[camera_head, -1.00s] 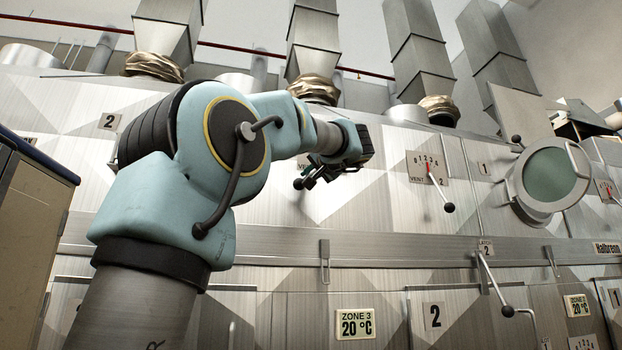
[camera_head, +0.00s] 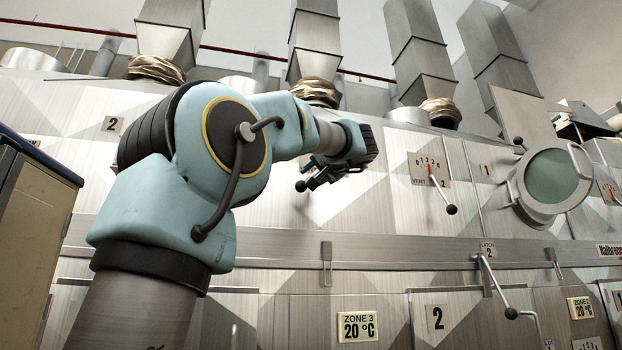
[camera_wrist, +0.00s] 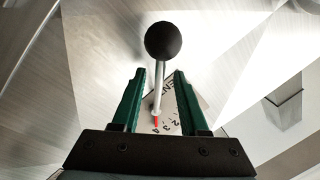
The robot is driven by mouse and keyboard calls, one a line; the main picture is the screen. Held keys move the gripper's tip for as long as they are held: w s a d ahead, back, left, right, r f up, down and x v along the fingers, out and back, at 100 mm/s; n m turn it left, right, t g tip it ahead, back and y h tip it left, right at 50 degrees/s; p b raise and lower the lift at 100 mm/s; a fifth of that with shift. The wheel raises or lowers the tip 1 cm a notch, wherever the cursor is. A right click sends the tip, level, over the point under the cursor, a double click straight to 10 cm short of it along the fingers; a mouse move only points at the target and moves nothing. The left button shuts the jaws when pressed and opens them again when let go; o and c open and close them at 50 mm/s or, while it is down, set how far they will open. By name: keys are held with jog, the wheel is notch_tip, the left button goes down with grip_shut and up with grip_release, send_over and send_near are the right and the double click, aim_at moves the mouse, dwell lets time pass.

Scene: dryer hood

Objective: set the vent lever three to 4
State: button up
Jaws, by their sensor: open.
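The vent lever (camera_wrist: 159,82) has a black ball knob (camera_wrist: 163,41) on a pale rod with a red pointer at its base. In the wrist view the rod lies between the two green fingers of my gripper (camera_wrist: 160,76), with gaps on both sides. The knob sticks out past the fingertips. Its scale plate (camera_wrist: 186,103) is partly hidden by the fingers and palm. The pointer is near the digits, but its exact reading is unclear. In the head view the knob (camera_head: 300,186) shows at the left of my gripper (camera_head: 314,180), while the plate is hidden.
The vent 2 lever (camera_head: 441,190) with its plate (camera_head: 420,166) is to the right on the same panel. Beyond it is a round window (camera_head: 551,176). A rail (camera_head: 400,254) runs below, with a latch lever (camera_head: 496,285). A cabinet (camera_head: 30,220) stands at the left.

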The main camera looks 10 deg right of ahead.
jog(key=b+v, duration=0.3)
jog(key=v, duration=0.7)
